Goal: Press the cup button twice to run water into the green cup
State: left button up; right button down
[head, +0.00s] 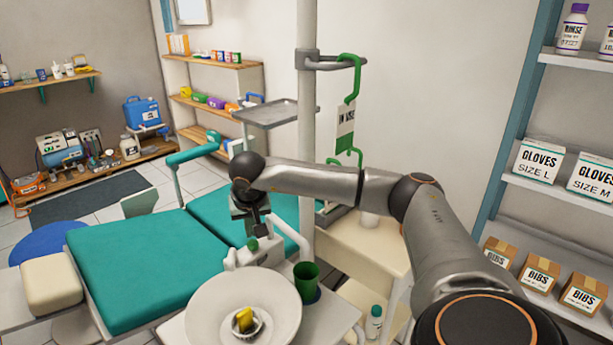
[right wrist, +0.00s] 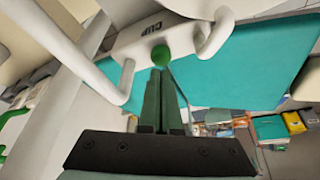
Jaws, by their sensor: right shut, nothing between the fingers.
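The cup button is a round green knob (head: 252,244) on the white spout unit behind the basin. In the right wrist view the green button (right wrist: 160,55) sits just beyond my fingertips, under the label "CUP". My right gripper (head: 257,228) points down right above the button, shut and empty. Its closed fingers (right wrist: 162,82) almost meet the button; I cannot tell whether they touch it. The green cup (head: 306,279) stands upright on a dark blue round rest, right of the button. Whether water is in the cup cannot be seen. My left gripper is out of view.
A white round basin (head: 206,308) with a yellow item (head: 244,318) in its middle strainer lies in front of the button. White curved spouts flank the button. A grey pole (head: 307,190) and a teal dental chair (head: 140,265) stand behind. A small bottle (head: 374,322) is lower right.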

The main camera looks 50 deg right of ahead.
dwell(0.5)
jog(key=shift+f, duration=0.15)
jog(key=shift+f+b, duration=0.7)
jog(key=shift+f, duration=0.35)
jog(key=shift+r+p, duration=1.1)
jog(key=shift+r, duration=0.05)
jog(key=shift+f, duration=0.1)
